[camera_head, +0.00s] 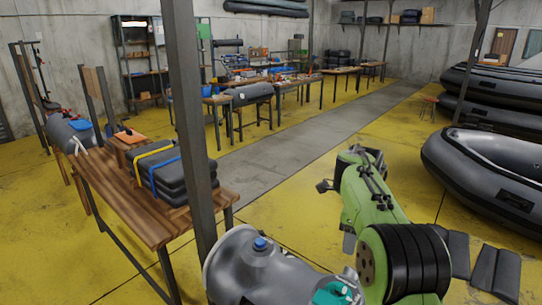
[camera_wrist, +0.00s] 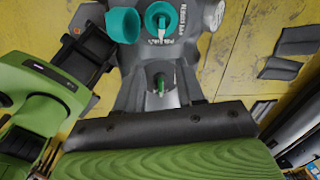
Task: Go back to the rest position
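My green and black arm (camera_head: 372,200) stands in the lower right of the head view, over the yellow floor. Its thick ribbed black part (camera_head: 410,262) is nearest the camera. In the wrist view a wide green ribbed surface with a bolted black bar (camera_wrist: 160,124) fills the bottom edge. Fingertips cannot be made out clearly in either view, and nothing is seen held. A grey rounded part with teal caps (camera_wrist: 160,60) fills the top middle of the wrist view; I cannot tell for sure whether it is mine.
A wooden table (camera_head: 128,212) with strapped dark bundles (camera_head: 172,172) stands at left, beside a steel post (camera_head: 191,110). Black inflatable boats (camera_head: 490,165) lie at right. Dark mats (camera_head: 496,272) lie on the floor near my arm. A grey lane (camera_head: 300,142) runs clear behind.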

